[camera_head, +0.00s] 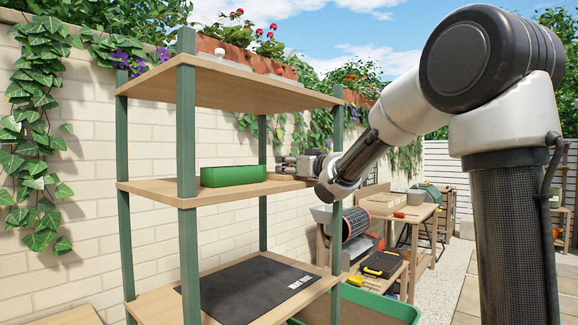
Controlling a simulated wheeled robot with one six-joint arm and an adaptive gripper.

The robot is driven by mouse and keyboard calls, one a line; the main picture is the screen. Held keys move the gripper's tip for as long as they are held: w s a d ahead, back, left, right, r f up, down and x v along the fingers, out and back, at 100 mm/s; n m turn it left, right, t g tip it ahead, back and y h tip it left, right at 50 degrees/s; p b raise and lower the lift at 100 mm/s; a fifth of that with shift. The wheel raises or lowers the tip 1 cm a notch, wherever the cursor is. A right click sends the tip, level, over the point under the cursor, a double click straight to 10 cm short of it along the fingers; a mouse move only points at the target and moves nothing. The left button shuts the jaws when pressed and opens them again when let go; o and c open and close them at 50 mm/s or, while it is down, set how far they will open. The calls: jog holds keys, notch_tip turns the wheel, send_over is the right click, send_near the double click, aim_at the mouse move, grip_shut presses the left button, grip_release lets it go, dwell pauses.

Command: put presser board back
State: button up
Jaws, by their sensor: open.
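My gripper (287,161) reaches in over the right part of the rack's middle shelf (225,193), with its fingers pointing left. It is open, and I see nothing held between the fingers, though they are small here. A green tray (235,177) stands on the same shelf to the left of my fingertips, apart from them. I cannot pick out the presser board for certain. A small white knobbed thing (220,54) shows on the top shelf (230,82), mostly hidden by the shelf's edge.
Green rack posts (187,130) stand around the shelves. A black mat (250,289) with white lettering lies on the lower shelf. A green bin (375,304) stands low at the right. Wooden tables (408,215) with tools stand behind. An ivy-covered brick wall (60,265) runs behind the rack.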

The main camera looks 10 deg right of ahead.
jog(key=v, duration=1.2)
jog(key=s+d+f+m+g+h, duration=0.3)
jog(key=s+d+f+m+h, duration=0.2)
jog(key=s+d+f+h, duration=0.45)
jog(key=s+f+g+y, duration=0.1)
jog(key=s+f+g, duration=0.3)
jog(key=s, duration=0.7)
jog(key=s+f+g+y, duration=0.1)
jog(key=s+f+g, duration=0.4)
jog(key=s+f, duration=0.3)
jog(key=s, duration=0.4)
jog(key=shift+f, duration=0.3)
